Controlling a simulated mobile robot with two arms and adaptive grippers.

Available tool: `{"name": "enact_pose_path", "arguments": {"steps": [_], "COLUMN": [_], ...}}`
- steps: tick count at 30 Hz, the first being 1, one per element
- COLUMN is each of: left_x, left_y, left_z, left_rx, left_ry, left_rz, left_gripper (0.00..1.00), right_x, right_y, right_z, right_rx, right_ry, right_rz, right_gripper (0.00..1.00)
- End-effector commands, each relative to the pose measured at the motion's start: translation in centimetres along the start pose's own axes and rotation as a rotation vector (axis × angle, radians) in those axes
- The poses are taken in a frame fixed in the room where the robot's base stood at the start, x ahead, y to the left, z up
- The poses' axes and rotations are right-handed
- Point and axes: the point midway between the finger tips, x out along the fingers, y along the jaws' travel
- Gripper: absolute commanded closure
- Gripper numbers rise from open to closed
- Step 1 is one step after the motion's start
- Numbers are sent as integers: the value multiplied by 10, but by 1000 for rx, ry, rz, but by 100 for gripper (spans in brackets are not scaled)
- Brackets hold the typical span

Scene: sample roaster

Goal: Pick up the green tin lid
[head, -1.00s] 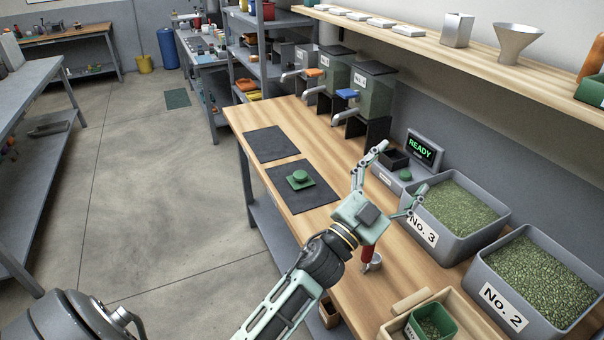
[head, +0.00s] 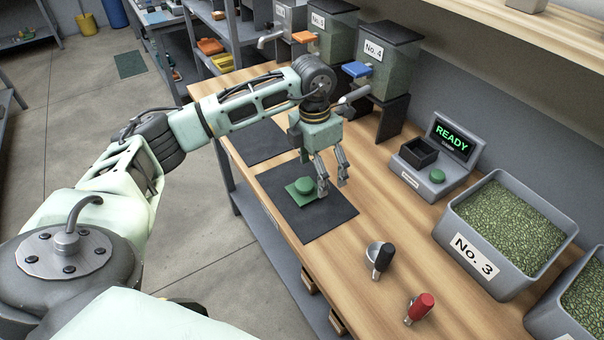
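My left gripper (head: 333,189) points down over the mat, just right of the lid. Its fingers are apart with nothing between them. The fingertips look close to the lid's right edge; whether they touch it I cannot tell. My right gripper is not in view.
Behind are a scale (head: 437,178) reading READY and bean bin No. 3 (head: 480,262). Dispenser No. 4 (head: 388,62) stands behind my arm.

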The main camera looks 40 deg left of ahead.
Motion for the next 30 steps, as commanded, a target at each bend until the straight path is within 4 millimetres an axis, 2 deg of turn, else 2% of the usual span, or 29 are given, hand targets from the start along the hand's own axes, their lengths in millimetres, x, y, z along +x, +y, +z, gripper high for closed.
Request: {"name": "enact_pose_path", "arguments": {"steps": [1,5,14,17,21,30], "left_x": [-3,-2,30,45,64,72], "left_y": [12,25,26,26,27,28], "left_z": [-6,-15,-21,-25,-25,-25], "left_rx": [-9,-17,-17,-17,-17,-16], "left_ry": [21,51,53,53,49,47], "left_rz": [34,68,66,65,64,66], "left_gripper": [17,17,17,17,17,17], "right_x": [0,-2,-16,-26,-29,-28], "right_y": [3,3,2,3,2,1], "right_z": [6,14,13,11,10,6], "right_rx": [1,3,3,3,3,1], "right_ry": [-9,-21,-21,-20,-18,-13], "right_rz": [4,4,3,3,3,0], "right_gripper": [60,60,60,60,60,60]}}
